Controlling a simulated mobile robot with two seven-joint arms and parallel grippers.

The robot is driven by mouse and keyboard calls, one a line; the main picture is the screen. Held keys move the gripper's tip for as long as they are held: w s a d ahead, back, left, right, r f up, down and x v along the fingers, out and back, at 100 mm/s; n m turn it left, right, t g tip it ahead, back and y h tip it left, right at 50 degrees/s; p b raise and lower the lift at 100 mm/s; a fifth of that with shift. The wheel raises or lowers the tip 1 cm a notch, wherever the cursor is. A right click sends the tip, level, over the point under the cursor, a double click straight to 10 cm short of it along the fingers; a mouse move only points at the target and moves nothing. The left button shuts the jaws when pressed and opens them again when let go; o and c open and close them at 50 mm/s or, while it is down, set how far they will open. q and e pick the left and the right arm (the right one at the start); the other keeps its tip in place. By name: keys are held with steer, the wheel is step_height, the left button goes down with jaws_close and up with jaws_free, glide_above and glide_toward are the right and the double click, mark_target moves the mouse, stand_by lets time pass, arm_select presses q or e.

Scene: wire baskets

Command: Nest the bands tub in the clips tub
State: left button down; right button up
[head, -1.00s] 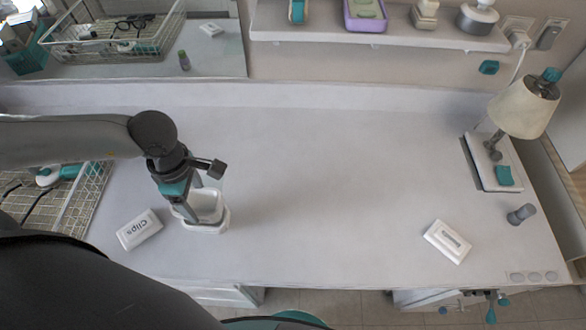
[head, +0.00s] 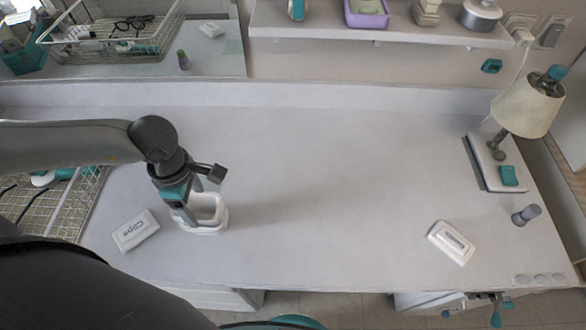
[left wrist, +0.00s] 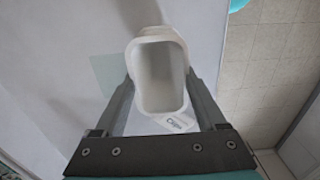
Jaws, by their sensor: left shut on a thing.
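My left gripper (head: 192,213) is shut on the white bands tub (head: 208,207), its fingers either side of the tub in the left wrist view (left wrist: 160,92). The open tub (left wrist: 160,75) is empty and roughly upright. The white clips tub (head: 213,230) is directly below it on the counter, mostly hidden. The bands tub looks lowered into the clips tub, their rims close together; I cannot tell whether it is fully seated. My right gripper is not in view.
A white lid marked Clips (head: 135,231) lies left of the tubs. Another labelled lid (head: 452,242) lies at the right. A wire basket (head: 55,200) is at the left edge. A lamp (head: 527,105) and grey cylinder (head: 526,214) stand right. The counter's middle (head: 330,190) is clear.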

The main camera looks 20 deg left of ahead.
arm_select(q)
steer(key=shift+f+b, duration=0.7)
steer(key=shift+f, duration=0.1)
jaws_free()
steer(key=shift+r, duration=0.15)
stand_by(0.5)
step_height(320, 180, up, 8)
steer(key=p, duration=0.6)
stand_by(1.1)
step_height(320, 180, up, 15)
stand_by(0.8)
